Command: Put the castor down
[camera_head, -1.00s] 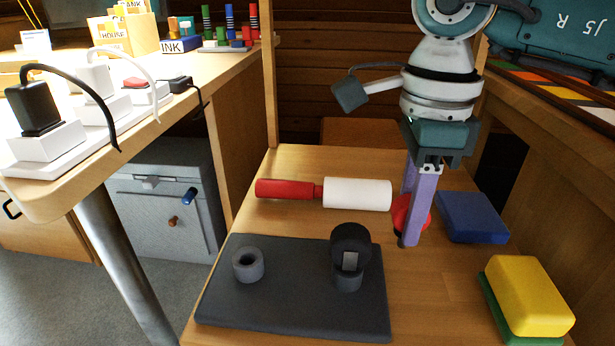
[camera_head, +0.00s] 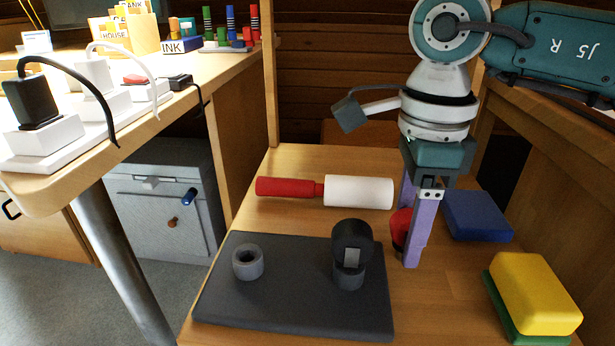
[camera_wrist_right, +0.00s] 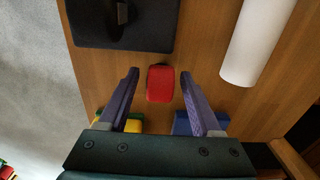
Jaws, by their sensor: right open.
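A red rounded piece with a small dark part, which I take for the castor (camera_head: 401,228), is at the wooden table top, right of the dark board. It also shows in the right wrist view (camera_wrist_right: 161,84). My right gripper (camera_head: 407,238) points down around it. In the right wrist view the fingers (camera_wrist_right: 159,74) are open, with a gap on each side of the red piece. One finger partly hides the piece in the head view, and I cannot tell how its underside meets the table. My left gripper is not in view.
A dark board (camera_head: 290,310) carries a grey ring (camera_head: 248,262) and a black wheel-like piece (camera_head: 352,240) on a grey socket. A red-and-white roller (camera_head: 357,192) lies behind. A blue block (camera_head: 477,216) and a yellow block (camera_head: 535,293) on green are to the right.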

